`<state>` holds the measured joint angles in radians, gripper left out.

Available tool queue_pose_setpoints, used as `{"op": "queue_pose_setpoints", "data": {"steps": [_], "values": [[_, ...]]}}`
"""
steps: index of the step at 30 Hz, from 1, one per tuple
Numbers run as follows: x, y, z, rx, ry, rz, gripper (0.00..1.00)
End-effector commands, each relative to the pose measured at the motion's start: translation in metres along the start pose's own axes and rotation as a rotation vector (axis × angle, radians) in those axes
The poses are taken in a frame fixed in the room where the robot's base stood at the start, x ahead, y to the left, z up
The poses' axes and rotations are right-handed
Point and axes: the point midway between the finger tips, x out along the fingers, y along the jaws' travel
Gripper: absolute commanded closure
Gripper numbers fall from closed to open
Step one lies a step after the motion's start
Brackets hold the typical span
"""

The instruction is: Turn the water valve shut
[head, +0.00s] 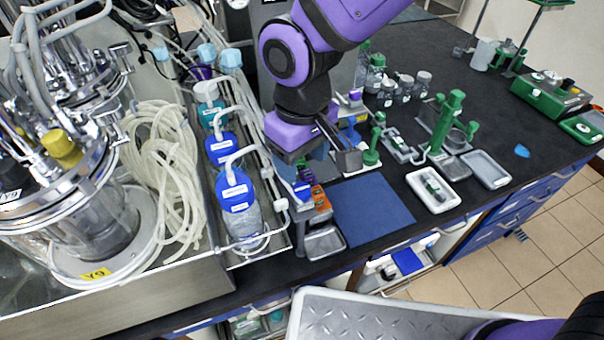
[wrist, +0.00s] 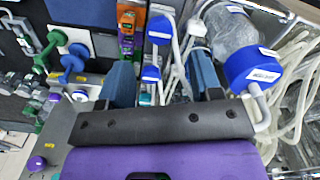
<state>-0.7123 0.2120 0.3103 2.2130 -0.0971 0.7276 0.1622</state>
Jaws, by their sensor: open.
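I cannot tell for sure which part is the water valve; the labels are too small to read. Two small blue parts with white labels, an upper one (wrist: 160,29) and a lower one (wrist: 152,73), show between my fingers in the wrist view, beside white tubing. One such blue labelled part (head: 302,189) shows just below my gripper in the head view. My gripper (wrist: 162,75) is open, with nothing held between its two blue fingers. In the head view my gripper (head: 312,163) hangs over the bench beside the bottle rack, and my arm hides part of what is below.
A blue-capped bottle (head: 236,195) stands in the rack at left, also close to my fingers in the wrist view (wrist: 250,66). An orange block (head: 321,199) is nearby. Green stands (head: 440,130) and a white tray (head: 433,190) are at right. The blue mat (head: 372,212) is clear.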

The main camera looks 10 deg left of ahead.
Motion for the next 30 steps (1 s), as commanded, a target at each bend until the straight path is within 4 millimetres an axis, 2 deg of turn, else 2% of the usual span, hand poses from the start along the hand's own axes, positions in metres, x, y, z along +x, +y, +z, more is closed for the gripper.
{"op": "queue_pose_setpoints", "data": {"steps": [3, 9, 26, 30], "values": [[-0.021, 0.0, 0.0, 0.0, 0.003, 0.0, 0.41], [-0.039, 0.0, 0.0, 0.001, 0.001, 0.0, 0.41], [-0.043, 0.001, 0.0, 0.001, 0.001, 0.0, 0.41], [-0.053, 0.017, 0.007, 0.037, 0.019, 0.01, 0.41]]}}
